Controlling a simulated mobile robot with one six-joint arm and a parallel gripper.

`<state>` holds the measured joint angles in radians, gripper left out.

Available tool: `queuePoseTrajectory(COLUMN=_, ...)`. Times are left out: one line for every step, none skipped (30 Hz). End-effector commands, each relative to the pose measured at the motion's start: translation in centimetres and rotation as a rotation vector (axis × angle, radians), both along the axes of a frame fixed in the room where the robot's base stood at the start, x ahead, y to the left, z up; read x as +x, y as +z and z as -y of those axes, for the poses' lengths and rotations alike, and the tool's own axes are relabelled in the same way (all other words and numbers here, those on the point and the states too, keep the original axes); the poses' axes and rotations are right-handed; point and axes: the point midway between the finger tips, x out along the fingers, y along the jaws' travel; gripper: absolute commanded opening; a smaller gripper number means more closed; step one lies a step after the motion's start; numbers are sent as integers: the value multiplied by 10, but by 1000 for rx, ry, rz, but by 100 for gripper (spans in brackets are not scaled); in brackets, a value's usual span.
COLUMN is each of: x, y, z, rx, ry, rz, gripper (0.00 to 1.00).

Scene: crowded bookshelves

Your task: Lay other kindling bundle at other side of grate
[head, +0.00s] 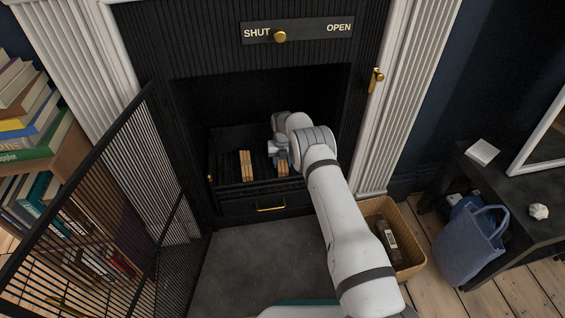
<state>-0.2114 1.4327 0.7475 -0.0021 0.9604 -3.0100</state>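One kindling bundle (247,165) lies in the left part of the black grate (222,178), its sticks running front to back. Another kindling bundle (283,167) shows at the right part of the grate, partly hidden behind my arm. My gripper (281,157) is inside the fireplace, low over this right bundle. The fingers are small and mostly covered by my wrist, so I cannot tell whether they hold the bundle or are apart from it.
The black mesh door (110,205) stands open at the left. A drawer with a brass handle (271,208) is below the grate. A wicker basket (407,243) stands right of the hearth, beside my arm. A blue bag (470,245) and dark table (515,195) are farther right.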

Motion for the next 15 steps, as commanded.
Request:
queuePoseTrajectory(x=0, y=1, z=0, rx=0, ry=0, rz=0, gripper=46)
queuePoseTrajectory(x=0, y=1, z=0, rx=0, ry=0, rz=0, gripper=48)
queuePoseTrajectory(x=0, y=1, z=0, rx=0, ry=0, rz=0, gripper=52)
queuePoseTrajectory(x=0, y=1, z=0, rx=0, ry=0, rz=0, gripper=54)
queuePoseTrajectory(x=0, y=0, z=0, rx=0, ry=0, rz=0, gripper=57)
queuePoseTrajectory(x=0, y=0, z=0, rx=0, ry=-1, rz=0, gripper=60)
queuePoseTrajectory(x=0, y=0, z=0, rx=0, ry=-1, rz=0, gripper=62)
queuePoseTrajectory(x=0, y=0, z=0, rx=0, ry=-1, rz=0, gripper=63)
queuePoseTrajectory(x=0, y=0, z=0, rx=0, ry=-1, rz=0, gripper=63)
queuePoseTrajectory(x=0, y=0, z=1, rx=0, ry=-1, rz=0, gripper=63)
queuePoseTrajectory(x=0, y=0, z=1, rx=0, ry=-1, rz=0, gripper=63)
queuePoseTrajectory(x=0, y=0, z=1, rx=0, ry=-1, rz=0, gripper=63)
queuePoseTrajectory(x=0, y=0, z=1, rx=0, ry=-1, rz=-1, gripper=63)
queuePoseTrajectory(x=0, y=1, z=1, rx=0, ry=-1, rz=-1, gripper=63)
queuePoseTrajectory(x=0, y=3, z=1, rx=0, ry=-1, rz=0, gripper=63)
